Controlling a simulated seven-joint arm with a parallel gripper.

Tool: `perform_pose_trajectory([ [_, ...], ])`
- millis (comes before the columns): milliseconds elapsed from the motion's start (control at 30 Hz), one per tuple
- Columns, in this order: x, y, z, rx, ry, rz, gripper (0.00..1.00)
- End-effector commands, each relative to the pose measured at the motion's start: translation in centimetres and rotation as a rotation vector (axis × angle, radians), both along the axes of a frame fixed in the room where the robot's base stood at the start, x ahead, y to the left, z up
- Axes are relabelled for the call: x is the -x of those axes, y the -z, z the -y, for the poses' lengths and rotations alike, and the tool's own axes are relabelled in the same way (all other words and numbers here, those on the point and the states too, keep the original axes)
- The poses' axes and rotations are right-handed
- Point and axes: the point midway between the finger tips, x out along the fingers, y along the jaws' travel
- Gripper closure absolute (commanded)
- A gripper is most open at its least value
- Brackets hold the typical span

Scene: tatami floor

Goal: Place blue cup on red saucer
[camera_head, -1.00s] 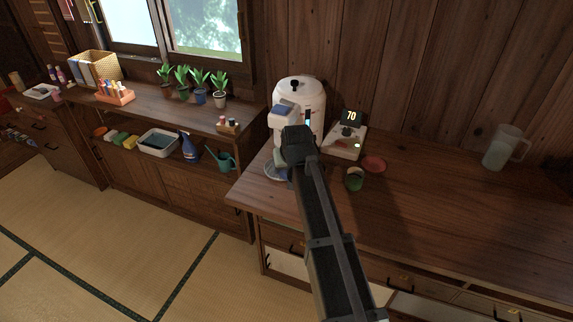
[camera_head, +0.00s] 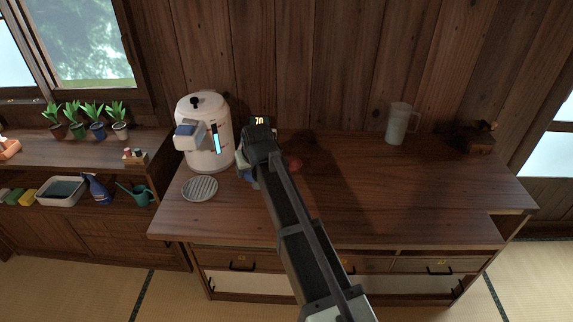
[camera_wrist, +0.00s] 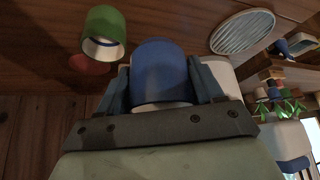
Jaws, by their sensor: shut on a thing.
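The blue cup (camera_wrist: 162,68) is between the two fingers of my gripper (camera_wrist: 160,80) in the wrist view, and my gripper is shut on it. In the head view my gripper (camera_head: 248,168) is over the counter, just right of the white dispenser, and my arm hides most of the cup. The red saucer (camera_head: 294,163) lies on the counter right of my arm, partly hidden by it. In the wrist view the red saucer (camera_wrist: 88,65) shows at the left, partly behind a green cup (camera_wrist: 104,28). The blue cup is apart from the saucer.
A white dispenser (camera_head: 204,140) stands at the counter's left, with a round grey grille (camera_head: 200,188) in front. The display (camera_head: 259,121) reading 70 is behind my arm. A clear pitcher (camera_head: 398,124) and a dark object (camera_head: 472,138) stand farther right. The counter's right side is mostly clear.

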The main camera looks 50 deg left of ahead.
Motion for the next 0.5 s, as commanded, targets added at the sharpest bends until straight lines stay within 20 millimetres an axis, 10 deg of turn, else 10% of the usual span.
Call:
perform_pose_trajectory([
  [200, -9.5, -0.9, -0.3, -0.001, 0.097, 0.007, 0.75],
  [500, -17.4, -1.9, -1.5, 0.003, 0.173, 0.014, 0.75],
])
